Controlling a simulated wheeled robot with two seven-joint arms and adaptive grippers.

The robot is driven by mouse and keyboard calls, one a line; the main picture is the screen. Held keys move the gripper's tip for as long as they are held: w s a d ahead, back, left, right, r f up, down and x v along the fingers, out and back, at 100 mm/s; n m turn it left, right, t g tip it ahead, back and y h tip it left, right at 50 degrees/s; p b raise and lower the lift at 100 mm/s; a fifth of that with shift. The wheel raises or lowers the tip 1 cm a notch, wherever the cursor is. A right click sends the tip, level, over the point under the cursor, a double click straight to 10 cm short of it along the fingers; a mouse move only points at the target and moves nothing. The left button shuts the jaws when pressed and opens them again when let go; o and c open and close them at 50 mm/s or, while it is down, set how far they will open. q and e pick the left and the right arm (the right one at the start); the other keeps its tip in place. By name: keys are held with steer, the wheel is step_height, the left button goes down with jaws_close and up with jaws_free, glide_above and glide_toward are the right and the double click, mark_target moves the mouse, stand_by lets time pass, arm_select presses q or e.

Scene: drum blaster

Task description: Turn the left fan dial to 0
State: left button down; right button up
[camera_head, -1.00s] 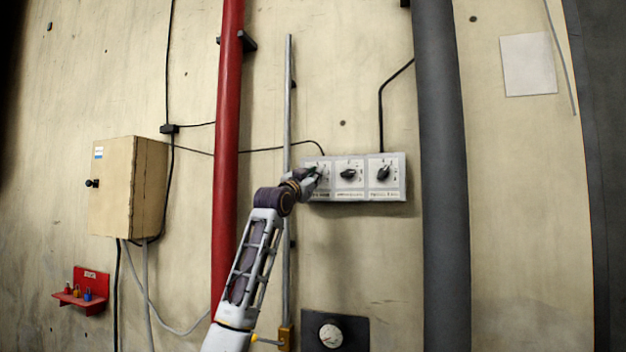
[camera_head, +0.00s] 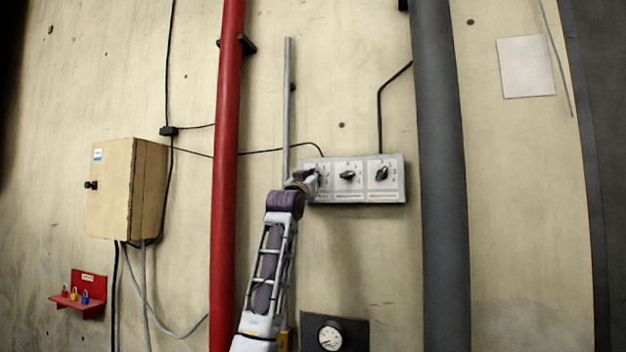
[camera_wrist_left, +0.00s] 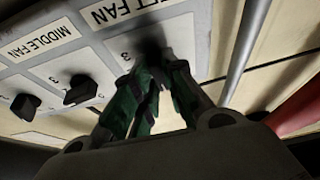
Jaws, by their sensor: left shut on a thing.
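A pale control panel (camera_head: 363,196) with three dials is fixed to the wall. My left gripper (camera_head: 314,174) is at its left dial, which it mostly hides in the head view. In the left wrist view the dark left fan dial (camera_wrist_left: 153,47) sits under a partly cut-off "FAN" label. The green fingers of my left gripper (camera_wrist_left: 155,76) are closed around the dial. Its pointer setting is hidden. The middle dial (camera_head: 347,174) and the right dial (camera_head: 381,173) are black and uncovered. My right gripper is not in view.
A red pipe (camera_head: 226,150) runs left of the panel and a thick grey pipe (camera_head: 440,180) runs right of it. A thin conduit (camera_head: 287,100) stands just left of the panel. A gauge (camera_head: 331,336) is below.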

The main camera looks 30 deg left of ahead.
arm_select(q)
steer(key=shift+f, duration=0.1)
steer(key=c, duration=1.5)
jaws_free()
steer(key=shift+s, duration=0.2)
steer(key=shift+v, duration=5.8)
steer(key=shift+d, duration=0.1)
